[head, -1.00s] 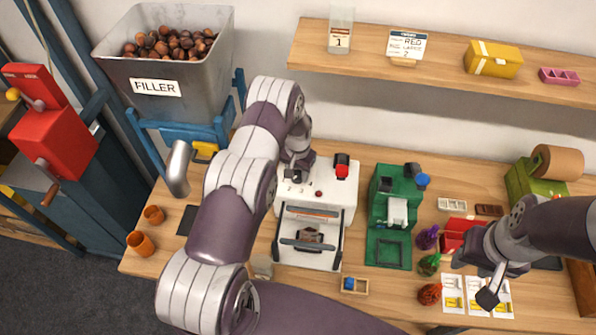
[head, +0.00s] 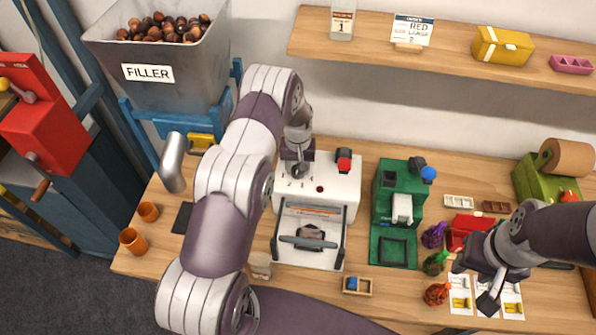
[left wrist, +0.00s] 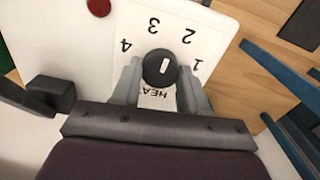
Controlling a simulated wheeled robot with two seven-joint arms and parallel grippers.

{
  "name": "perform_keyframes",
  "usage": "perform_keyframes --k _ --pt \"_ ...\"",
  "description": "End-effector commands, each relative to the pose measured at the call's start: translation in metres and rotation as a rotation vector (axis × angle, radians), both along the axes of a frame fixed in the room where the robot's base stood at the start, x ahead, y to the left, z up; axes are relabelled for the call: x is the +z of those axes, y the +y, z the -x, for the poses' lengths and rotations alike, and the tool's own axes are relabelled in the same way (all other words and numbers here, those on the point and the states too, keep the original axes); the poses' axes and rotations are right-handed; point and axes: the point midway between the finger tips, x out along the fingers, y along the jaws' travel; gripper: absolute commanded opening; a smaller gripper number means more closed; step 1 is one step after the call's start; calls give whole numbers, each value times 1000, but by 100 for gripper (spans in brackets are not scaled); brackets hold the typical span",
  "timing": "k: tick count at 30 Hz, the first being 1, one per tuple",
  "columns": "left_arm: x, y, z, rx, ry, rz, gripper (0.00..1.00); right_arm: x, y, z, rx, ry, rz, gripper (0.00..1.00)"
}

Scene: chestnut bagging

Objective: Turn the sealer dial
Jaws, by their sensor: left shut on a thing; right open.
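The white sealer (head: 330,190) stands on the bench in the middle of the head view. Its round black dial (left wrist: 160,68) shows in the left wrist view, with a short white mark on it, the numbers 1 to 4 around it and the word HEAT partly covered. My left gripper (head: 296,171) reaches down onto the sealer's top left. In the left wrist view its two fingers (left wrist: 158,88) are shut on the dial, one on each side. My right gripper (head: 478,290) is open above white cards at the right.
A red button (left wrist: 99,6) and a red-topped black part (head: 344,160) are on the sealer near the dial. A green machine (head: 397,205) stands to its right. The filler bin (head: 165,65) is at the left. A shelf (head: 440,55) runs behind.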

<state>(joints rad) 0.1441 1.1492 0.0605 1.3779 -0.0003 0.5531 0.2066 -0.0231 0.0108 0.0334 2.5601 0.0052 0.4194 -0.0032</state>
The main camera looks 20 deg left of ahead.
Motion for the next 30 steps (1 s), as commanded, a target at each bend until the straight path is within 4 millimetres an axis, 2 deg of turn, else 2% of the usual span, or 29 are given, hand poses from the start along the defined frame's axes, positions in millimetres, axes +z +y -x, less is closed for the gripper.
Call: perform_keyframes --k 1,3,12,21,30 --pt "-6 0 1 38 3 0 13 -11 0 0 0 0 0 43" --pt "-5 0 1 99 3 0 13 -17 0 0 0 0 0 43" --pt "-3 0 1 318 4 0 13 -37 0 0 0 0 0 43" --pt "-2 -1 1 440 5 -1 13 -45 0 0 0 0 0 43" --pt "0 -1 1 471 5 -1 13 -47 0 0 0 0 0 43"
